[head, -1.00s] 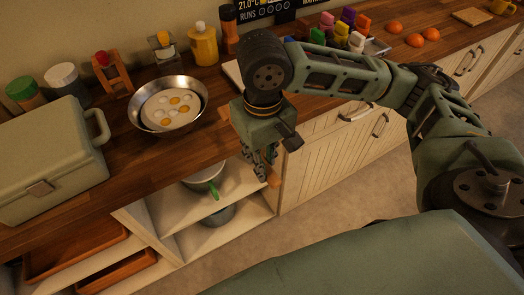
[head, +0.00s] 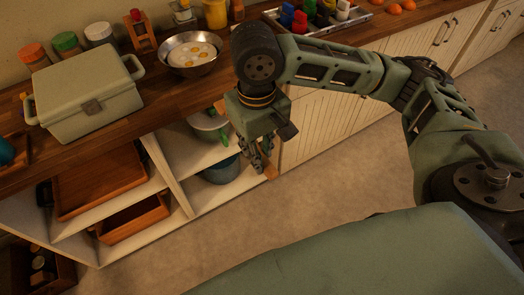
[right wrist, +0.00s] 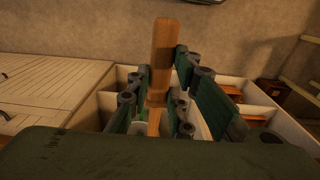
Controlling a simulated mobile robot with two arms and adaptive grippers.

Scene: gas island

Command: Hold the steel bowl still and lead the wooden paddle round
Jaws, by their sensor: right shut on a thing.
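The steel bowl (head: 171,62) stands on the wooden counter at the top of the head view. It holds a white mix with yellow yolks. My right gripper (head: 262,156) hangs below and to the right of the bowl, in front of the open shelves, apart from the bowl. It is shut on the wooden paddle, whose end (head: 271,172) shows below the fingers. In the right wrist view the paddle (right wrist: 160,60) stands upright between the dark green fingers. The rest of the paddle is hidden by the gripper. My left gripper is not in view.
A pale green box (head: 120,108) stands left of the bowl. Jars and an orange bottle (head: 215,13) line the back. Lower shelves hold a blue pot (head: 222,172) and wooden trays (head: 100,182). A tray of colored bottles (head: 350,18) lies to the right. The floor is clear.

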